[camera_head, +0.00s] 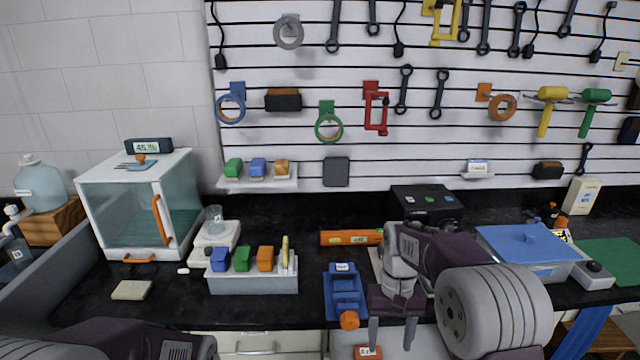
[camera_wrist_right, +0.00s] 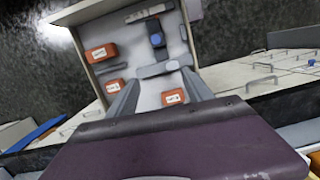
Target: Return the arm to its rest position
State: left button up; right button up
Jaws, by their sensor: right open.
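My right arm (camera_head: 425,250) reaches in from the lower right over the front of the dark counter. My right gripper (camera_head: 392,333) points down beyond the counter's front edge, its two grey fingers apart with nothing between them. In the right wrist view the gripper (camera_wrist_right: 160,88) is open above an open drawer (camera_wrist_right: 133,60). The drawer holds orange labelled boxes (camera_wrist_right: 100,52), a dark item with a blue part (camera_wrist_right: 156,35) and grey pieces. Part of my left arm (camera_head: 140,343) shows at the bottom left; its gripper is out of the picture.
A blue vise (camera_head: 345,292) stands at the counter's front edge, left of the right gripper. A grey bin (camera_head: 255,284) with coloured blocks is farther left. A blue-lidded container (camera_head: 527,245) stands right of the arm.

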jog(key=s+d+f+t, duration=0.1)
jog(key=s+f, duration=0.2)
jog(key=s, duration=0.3)
jog(key=s+d+f+t, duration=0.1)
jog(key=s+f+t, duration=0.1)
jog(key=s, duration=0.4)
jog(key=shift+s+f, duration=0.4)
jog(key=shift+f, duration=0.25)
jog(key=shift+s+d, duration=0.1)
jog(key=shift+d, duration=0.05)
